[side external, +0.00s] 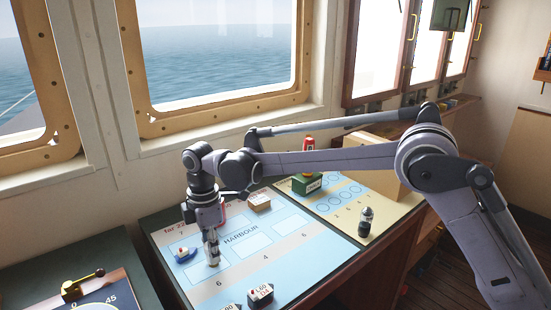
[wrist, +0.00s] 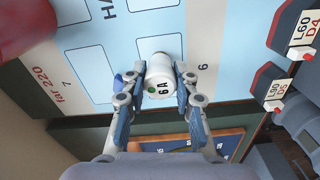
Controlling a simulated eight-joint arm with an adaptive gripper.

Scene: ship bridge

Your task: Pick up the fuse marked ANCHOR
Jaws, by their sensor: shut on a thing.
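My gripper (side external: 212,252) points down over the left part of the light-blue HARBOUR chart board (side external: 285,268). In the wrist view my gripper (wrist: 157,82) is shut on a white cylindrical fuse (wrist: 160,72), with one finger on each side of it. The fuse has a green dot and dark characters that look like "6A". No ANCHOR marking is legible on it. Whether the fuse touches the board or is just above it I cannot tell.
A small blue-and-white boat (side external: 184,254) is close left of my gripper. Dark blocks with white labels (side external: 260,294) stand at the board's front edge. The board's middle is clear.

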